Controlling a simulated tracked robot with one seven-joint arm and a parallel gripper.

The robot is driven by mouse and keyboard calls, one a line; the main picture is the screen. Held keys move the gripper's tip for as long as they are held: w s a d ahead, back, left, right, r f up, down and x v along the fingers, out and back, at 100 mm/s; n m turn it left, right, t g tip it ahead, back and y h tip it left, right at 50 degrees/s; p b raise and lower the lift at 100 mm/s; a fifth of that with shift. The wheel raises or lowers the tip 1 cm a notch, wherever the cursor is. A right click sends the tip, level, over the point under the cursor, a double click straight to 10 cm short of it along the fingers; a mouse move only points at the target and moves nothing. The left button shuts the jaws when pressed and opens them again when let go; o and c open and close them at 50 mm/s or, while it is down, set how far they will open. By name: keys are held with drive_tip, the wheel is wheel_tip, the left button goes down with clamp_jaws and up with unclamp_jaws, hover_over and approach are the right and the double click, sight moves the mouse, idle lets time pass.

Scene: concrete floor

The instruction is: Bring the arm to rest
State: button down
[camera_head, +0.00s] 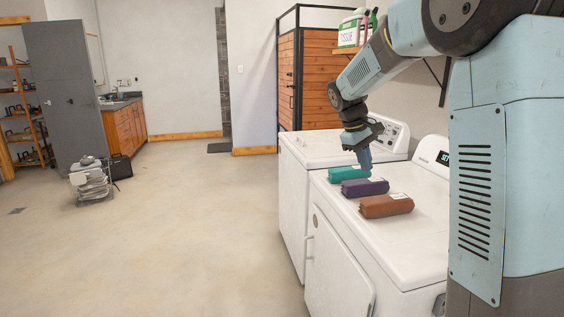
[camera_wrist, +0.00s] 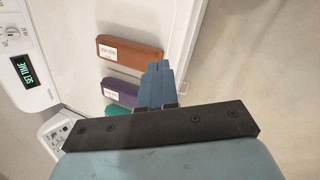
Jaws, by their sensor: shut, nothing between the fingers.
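My gripper (camera_head: 366,163) hangs over the top of the nearer white machine, its blue fingers together and empty. In the wrist view my gripper (camera_wrist: 156,72) shows its closed fingers beside the packages, pointing past the purple one. On the machine top lie a teal package (camera_head: 349,174), a purple package (camera_head: 365,187) and a brown package (camera_head: 387,206) in a row. The wrist view also shows the brown package (camera_wrist: 130,54), the purple one (camera_wrist: 120,91) and a sliver of the teal one (camera_wrist: 117,110). The fingertips appear close to the teal and purple packages; contact cannot be told.
The nearer white machine (camera_head: 400,245) has a raised panel with a green display. A second white machine (camera_head: 316,149) stands behind it. Stacked items (camera_head: 91,181) stand on the floor at left. The floor between is clear.

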drive_tip(key=s+d+r+m+t+y, duration=0.1)
drive_tip(key=s+r+m, duration=0.15)
drive_tip(key=s, duration=0.55)
drive_tip(key=s+r+m+t+y, duration=0.1)
drive_tip(key=s+r+y, duration=0.15)
drive_tip(key=s, duration=0.55)
drive_tip(key=s+a+f+m+t, duration=0.1)
drive_tip(key=s+f+m+t, duration=0.2)
drive_tip(key=s, duration=1.3)
drive_tip(key=shift+s, duration=0.15)
drive_tip(key=shift+a+y, duration=0.1)
drive_tip(key=shift+y, duration=0.15)
